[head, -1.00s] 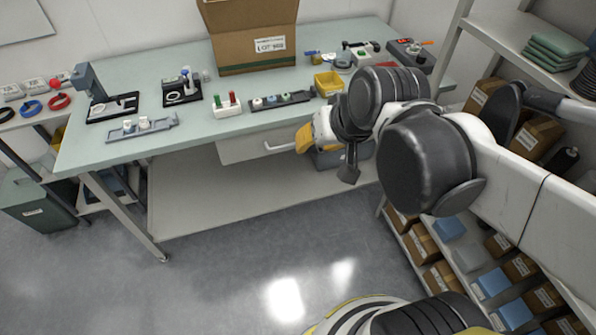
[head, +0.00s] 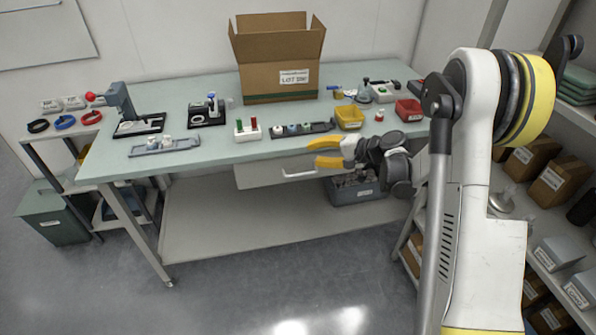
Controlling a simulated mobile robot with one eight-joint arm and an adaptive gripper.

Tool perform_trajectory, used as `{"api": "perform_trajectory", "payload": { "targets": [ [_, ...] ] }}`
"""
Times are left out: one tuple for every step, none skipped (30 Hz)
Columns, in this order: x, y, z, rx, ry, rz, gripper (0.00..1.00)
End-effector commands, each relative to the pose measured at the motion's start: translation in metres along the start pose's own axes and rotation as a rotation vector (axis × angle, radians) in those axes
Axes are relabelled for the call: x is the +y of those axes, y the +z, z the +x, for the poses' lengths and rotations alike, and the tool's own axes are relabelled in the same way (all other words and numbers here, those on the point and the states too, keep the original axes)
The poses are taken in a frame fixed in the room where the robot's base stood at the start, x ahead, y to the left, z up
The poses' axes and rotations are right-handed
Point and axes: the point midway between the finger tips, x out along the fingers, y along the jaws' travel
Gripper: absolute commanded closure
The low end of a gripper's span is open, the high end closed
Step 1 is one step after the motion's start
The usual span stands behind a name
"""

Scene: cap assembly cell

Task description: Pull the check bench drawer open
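The check bench drawer (head: 262,176) is a pale front under the bench top, and it looks shut. Its light bar handle (head: 298,176) is on the right part of the front. My gripper (head: 311,154) has two yellow fingers pointing left, spread apart with a gap between them. It is open and empty. In the picture the lower finger lies just above the handle, over the upper right of the drawer front, and the upper finger overlaps the bench edge. I see no contact with the handle, but the depth between them is hard to tell.
The bench top (head: 215,152) carries a cardboard box (head: 278,75), a yellow bin (head: 349,117), a red bin (head: 409,110) and small fixtures. A grey crate (head: 355,188) stands on the lower shelf, below my gripper. Shelving stands at right. The floor in front is clear.

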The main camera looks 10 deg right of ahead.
Motion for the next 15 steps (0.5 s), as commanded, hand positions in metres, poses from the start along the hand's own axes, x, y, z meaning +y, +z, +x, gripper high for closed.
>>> {"api": "perform_trajectory", "payload": {
  "targets": [
    [0.024, -0.011, 0.01, 0.001, -0.042, 0.032, 0.68],
    [0.035, -0.015, 0.015, -0.002, -0.069, 0.051, 0.68],
    [0.051, -0.021, 0.02, -0.003, -0.106, 0.076, 0.68],
    [0.062, -0.024, 0.024, -0.005, -0.133, 0.094, 0.68],
    [0.073, -0.026, 0.026, -0.006, -0.159, 0.11, 0.68],
    [0.087, -0.028, 0.03, -0.009, -0.192, 0.13, 0.68],
    [0.097, -0.029, 0.032, -0.011, -0.214, 0.143, 0.68],
    [0.105, -0.03, 0.033, -0.012, -0.235, 0.155, 0.68],
    [0.116, -0.03, 0.034, -0.013, -0.26, 0.169, 0.68],
    [0.122, -0.03, 0.035, -0.014, -0.276, 0.177, 0.68],
    [0.128, -0.03, 0.036, -0.015, -0.29, 0.184, 0.68],
    [0.134, -0.029, 0.037, -0.017, -0.306, 0.192, 0.68],
    [0.138, -0.029, 0.037, -0.018, -0.315, 0.197, 0.68],
    [0.14, -0.029, 0.037, -0.019, -0.321, 0.2, 0.68],
    [0.143, -0.029, 0.038, -0.019, -0.328, 0.203, 0.68]
  ]
}}
